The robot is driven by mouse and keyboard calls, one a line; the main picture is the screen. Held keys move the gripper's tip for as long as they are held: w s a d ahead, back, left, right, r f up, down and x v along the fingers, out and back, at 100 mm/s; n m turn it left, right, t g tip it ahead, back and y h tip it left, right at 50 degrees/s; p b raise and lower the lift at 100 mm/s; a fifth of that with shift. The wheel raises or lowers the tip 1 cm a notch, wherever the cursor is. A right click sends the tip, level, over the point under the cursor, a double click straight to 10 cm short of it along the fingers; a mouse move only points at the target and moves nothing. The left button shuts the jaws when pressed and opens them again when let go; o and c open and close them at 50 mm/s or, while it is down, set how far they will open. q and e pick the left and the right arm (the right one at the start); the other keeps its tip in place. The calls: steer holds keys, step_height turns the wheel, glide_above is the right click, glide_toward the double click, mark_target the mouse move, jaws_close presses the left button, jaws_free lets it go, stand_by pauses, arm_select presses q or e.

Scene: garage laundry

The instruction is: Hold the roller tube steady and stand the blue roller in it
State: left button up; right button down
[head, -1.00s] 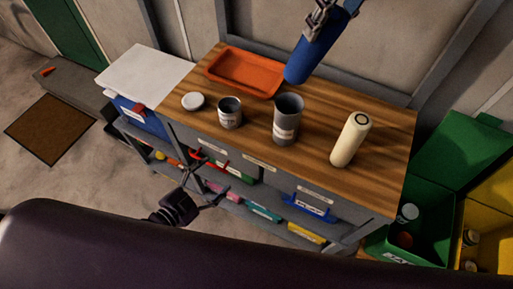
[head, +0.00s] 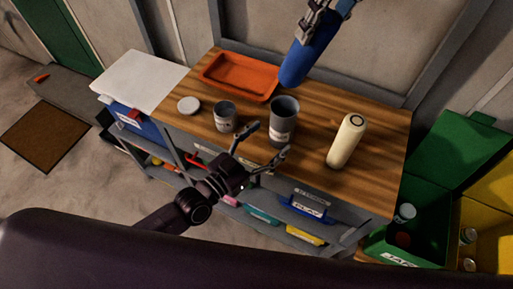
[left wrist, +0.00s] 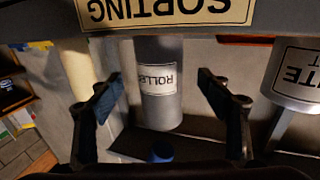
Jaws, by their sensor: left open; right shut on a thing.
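The grey roller tube (head: 284,115) stands upright on the wooden bench. Its label reads ROLLER in the left wrist view, where the tube (left wrist: 160,95) appears upside down between my left fingers. My left gripper (head: 267,140) is open in front of the tube, with no finger seen touching it. It also shows in the left wrist view (left wrist: 168,105). My right gripper (head: 316,18) is shut on the blue roller (head: 308,55), which hangs tilted above the bench, behind and apart from the tube. A blue end (left wrist: 161,150) shows low in the left wrist view.
A smaller grey can (head: 225,117) and a white lid (head: 188,105) lie left of the tube. An orange tray (head: 236,78) is behind.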

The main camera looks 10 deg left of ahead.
arm_select(q)
steer(key=shift+x, duration=3.15)
steer(key=c, duration=1.3)
arm_select(e)
step_height(320, 180, down, 11)
steer(key=shift+f, duration=0.2)
steer(key=c, duration=1.2)
jaws_free()
steer(key=shift+r, duration=0.1)
